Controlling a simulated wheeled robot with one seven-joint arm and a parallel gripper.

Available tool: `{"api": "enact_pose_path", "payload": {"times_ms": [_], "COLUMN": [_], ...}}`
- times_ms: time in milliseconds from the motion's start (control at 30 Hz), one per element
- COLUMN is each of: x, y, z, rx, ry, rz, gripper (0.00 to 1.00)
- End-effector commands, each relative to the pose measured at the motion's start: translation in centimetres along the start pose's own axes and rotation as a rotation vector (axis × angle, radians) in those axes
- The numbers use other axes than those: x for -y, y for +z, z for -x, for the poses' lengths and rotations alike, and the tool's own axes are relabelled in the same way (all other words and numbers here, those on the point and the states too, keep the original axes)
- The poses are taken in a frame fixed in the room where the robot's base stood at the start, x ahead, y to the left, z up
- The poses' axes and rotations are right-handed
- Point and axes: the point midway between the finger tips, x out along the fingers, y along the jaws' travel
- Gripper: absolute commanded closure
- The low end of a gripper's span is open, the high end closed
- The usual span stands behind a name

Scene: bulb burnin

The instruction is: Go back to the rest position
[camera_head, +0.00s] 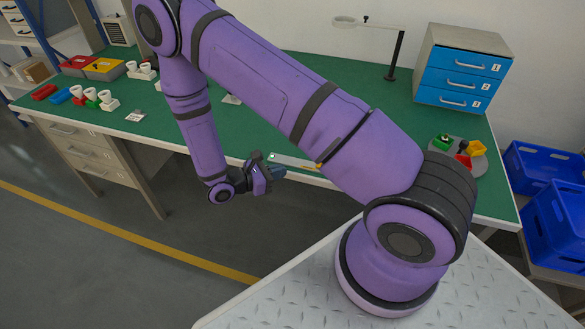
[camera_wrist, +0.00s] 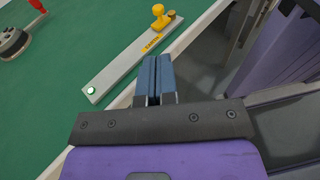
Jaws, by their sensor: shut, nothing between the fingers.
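My gripper (camera_head: 277,172) hangs just off the front edge of the green-topped bench, below the raised purple arm. In the wrist view its two blue-grey fingers (camera_wrist: 154,80) are closed against each other with nothing between them. A grey bar (camera_wrist: 130,58) with a yellow knob (camera_wrist: 159,15) and a small green button lies on the bench beyond the fingertips, apart from them. In the head view the bar (camera_head: 292,161) shows behind the gripper, partly covered by my arm.
The green bench (camera_head: 330,80) carries a blue drawer unit (camera_head: 462,72), a round grey tray (camera_head: 476,160) with coloured parts, a lamp stand (camera_head: 395,55) and white sockets (camera_head: 107,101) at left. Blue crates (camera_head: 560,215) stand right. Floor (camera_head: 60,240) at left front is clear.

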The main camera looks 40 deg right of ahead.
Motion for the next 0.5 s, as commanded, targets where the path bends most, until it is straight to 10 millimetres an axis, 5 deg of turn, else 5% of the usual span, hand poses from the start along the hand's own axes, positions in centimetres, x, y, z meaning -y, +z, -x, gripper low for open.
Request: {"api": "enact_pose_path", "payload": {"times_ms": [367, 500], "x": [0.0, -0.4], "y": [0.1, 1.6], "z": [1.3, 1.6], "rx": [-0.002, -0.026], "ry": [-0.002, -0.028], "rz": [-0.002, -0.037], "gripper": [1.0, 1.0]}}
